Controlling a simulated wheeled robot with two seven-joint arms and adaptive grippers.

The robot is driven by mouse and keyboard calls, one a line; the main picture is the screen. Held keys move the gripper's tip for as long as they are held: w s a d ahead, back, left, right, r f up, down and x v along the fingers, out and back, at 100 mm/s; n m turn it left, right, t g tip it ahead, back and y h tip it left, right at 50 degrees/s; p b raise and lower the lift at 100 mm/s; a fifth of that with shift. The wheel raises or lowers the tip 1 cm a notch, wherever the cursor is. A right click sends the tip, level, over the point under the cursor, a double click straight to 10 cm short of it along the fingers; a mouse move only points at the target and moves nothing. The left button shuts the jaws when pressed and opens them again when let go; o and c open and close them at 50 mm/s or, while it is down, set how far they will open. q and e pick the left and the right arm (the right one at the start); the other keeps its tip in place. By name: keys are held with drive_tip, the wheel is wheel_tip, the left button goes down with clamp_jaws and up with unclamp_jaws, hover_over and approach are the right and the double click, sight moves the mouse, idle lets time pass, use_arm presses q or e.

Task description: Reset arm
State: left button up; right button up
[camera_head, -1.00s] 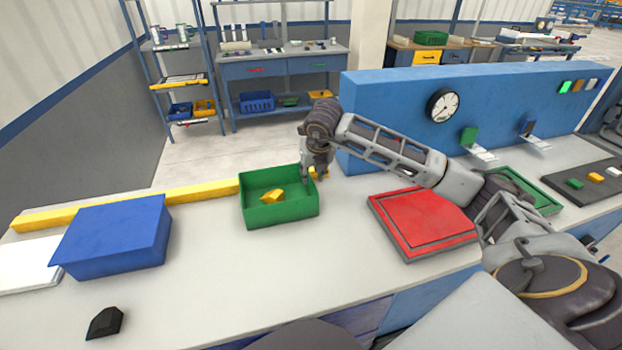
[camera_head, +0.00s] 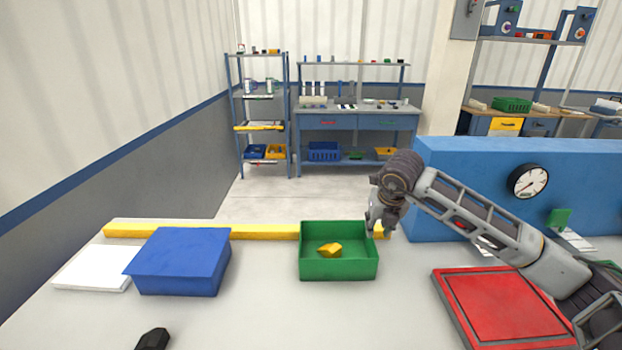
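My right gripper (camera_head: 379,222) is at the right rear corner of the green bin (camera_head: 338,270), above the table. Its fingers look apart, with nothing seen between them. A small yellow piece (camera_head: 330,250) lies inside the green bin, apart from the gripper. My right arm reaches in from the lower right, over the red tray (camera_head: 505,306).
A blue box (camera_head: 180,262) stands on the left of the table beside a white sheet (camera_head: 92,268). A long yellow bar (camera_head: 262,232) runs behind them. A blue wall with a dial (camera_head: 528,181) stands at right.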

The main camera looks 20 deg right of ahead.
use_arm(q)
drive_tip(key=shift+r, duration=0.1)
use_arm(e)
drive_tip(key=shift+r, duration=0.15)
use_arm(q)
drive_tip(key=s+a+r+g+p, duration=0.1)
drive_tip(key=s+r+p, duration=1)
drive_tip(key=s+p, duration=0.5)
drive_tip(key=shift+r+p, duration=0.4)
drive_tip(key=shift+p, duration=2.15)
use_arm(e)
wheel_tip(320, 180, up, 21)
use_arm(q)
drive_tip(key=shift+s+a+r+g+p, duration=0.15)
drive_tip(key=shift+s+r+g+p, duration=0.2)
drive_tip(key=shift+s+p, duration=0.2)
use_arm(e)
drive_tip(key=shift+r, duration=0.45)
